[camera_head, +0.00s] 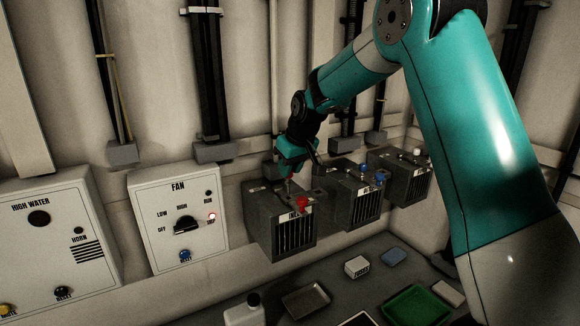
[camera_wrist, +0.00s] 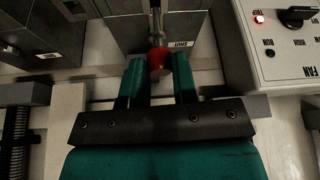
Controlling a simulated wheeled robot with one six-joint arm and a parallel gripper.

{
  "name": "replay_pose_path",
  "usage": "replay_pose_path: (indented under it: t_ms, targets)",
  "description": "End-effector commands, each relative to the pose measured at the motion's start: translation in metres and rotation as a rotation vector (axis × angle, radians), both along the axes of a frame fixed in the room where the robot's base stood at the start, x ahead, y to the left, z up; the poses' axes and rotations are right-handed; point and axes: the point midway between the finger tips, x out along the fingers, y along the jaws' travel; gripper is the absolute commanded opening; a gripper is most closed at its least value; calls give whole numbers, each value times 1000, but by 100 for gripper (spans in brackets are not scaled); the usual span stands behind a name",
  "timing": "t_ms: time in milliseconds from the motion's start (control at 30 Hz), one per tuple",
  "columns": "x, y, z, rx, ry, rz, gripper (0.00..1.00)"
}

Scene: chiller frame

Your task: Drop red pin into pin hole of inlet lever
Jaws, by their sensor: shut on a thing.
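The grey box (camera_head: 282,235) with a partly hidden label starting "INL" hangs on the wall, left of two similar boxes. A red piece (camera_head: 303,203) shows at its top front. My gripper (camera_head: 290,175) points down over the top of this box. In the wrist view, a red rounded piece (camera_wrist: 158,61) lies between the fingertips of my gripper (camera_wrist: 159,68), which is shut on it. A metal rod (camera_wrist: 155,22) lines up with it; I cannot tell if they are joined, or whether the red piece is the pin. The pin hole cannot be made out.
The middle box (camera_head: 352,200) and right box (camera_head: 403,180) stand close by; blue knobs (camera_head: 380,178) sit near the middle one. The FAN panel (camera_head: 178,220) is just left. Below, a counter holds a metal tray (camera_head: 306,300), green tray (camera_head: 416,306) and white box (camera_head: 357,266).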

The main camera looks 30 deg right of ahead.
Motion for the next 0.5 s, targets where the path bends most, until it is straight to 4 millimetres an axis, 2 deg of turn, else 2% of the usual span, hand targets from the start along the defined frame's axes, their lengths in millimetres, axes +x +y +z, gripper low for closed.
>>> replay_pose_path:
  t_ms: [500]
  targets:
    - [0,0,-14,0,0,0,4]
